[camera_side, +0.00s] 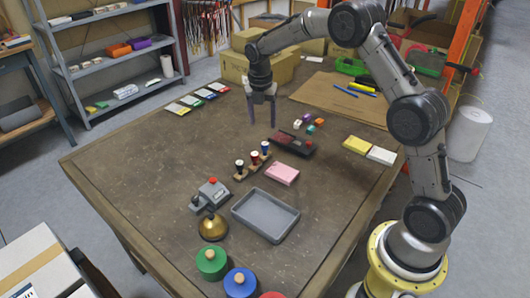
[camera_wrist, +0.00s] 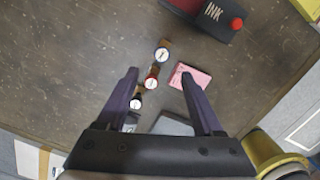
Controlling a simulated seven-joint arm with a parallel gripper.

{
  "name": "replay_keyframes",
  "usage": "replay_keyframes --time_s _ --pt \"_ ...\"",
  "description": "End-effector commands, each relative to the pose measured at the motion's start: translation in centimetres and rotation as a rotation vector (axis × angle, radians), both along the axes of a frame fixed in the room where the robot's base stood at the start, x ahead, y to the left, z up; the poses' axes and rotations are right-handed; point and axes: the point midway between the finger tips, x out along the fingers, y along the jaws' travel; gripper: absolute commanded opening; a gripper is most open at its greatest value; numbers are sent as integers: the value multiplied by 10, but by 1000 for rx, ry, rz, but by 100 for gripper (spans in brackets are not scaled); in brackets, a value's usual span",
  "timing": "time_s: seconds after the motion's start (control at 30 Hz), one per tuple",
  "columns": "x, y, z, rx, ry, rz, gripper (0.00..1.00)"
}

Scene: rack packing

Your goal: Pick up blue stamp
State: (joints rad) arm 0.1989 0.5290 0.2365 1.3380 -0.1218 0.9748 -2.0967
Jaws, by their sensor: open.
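A small rack in the side view holds three stamps in a row. The blue stamp (camera_side: 265,148) stands upright at the end nearest the ink pad, with the red stamp (camera_side: 254,157) beside it and the black stamp (camera_side: 239,166) at the other end. In the wrist view the blue stamp (camera_wrist: 162,55) is the farthest of the three, beyond the fingertips. My gripper (camera_side: 262,124) is open, empty and pointing down, above and behind the rack. Its two fingers also show in the wrist view (camera_wrist: 160,74), apart from the stamps.
A dark ink pad (camera_side: 292,146) and a pink pad (camera_side: 282,174) lie close beside the rack. A grey tray (camera_side: 265,214), a brass bell (camera_side: 213,228) and a grey device with a red knob (camera_side: 210,194) stand nearer the front. The table's left side is mostly clear.

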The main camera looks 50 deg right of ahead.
Motion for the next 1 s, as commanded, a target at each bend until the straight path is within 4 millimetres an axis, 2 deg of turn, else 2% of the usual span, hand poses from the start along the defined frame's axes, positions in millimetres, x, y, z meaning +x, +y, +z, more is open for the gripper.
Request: replay_keyframes --time_s 0.1,0.3,0.57,0.8,1.0 --pt "0 -2 -24 1 5 1 68" --pt "1 -6 -58 1 3 0 68" --pt "2 -8 -76 1 0 0 68" --pt "0 -13 -109 2 4 -1 68" --pt "1 -14 -123 0 0 0 68"
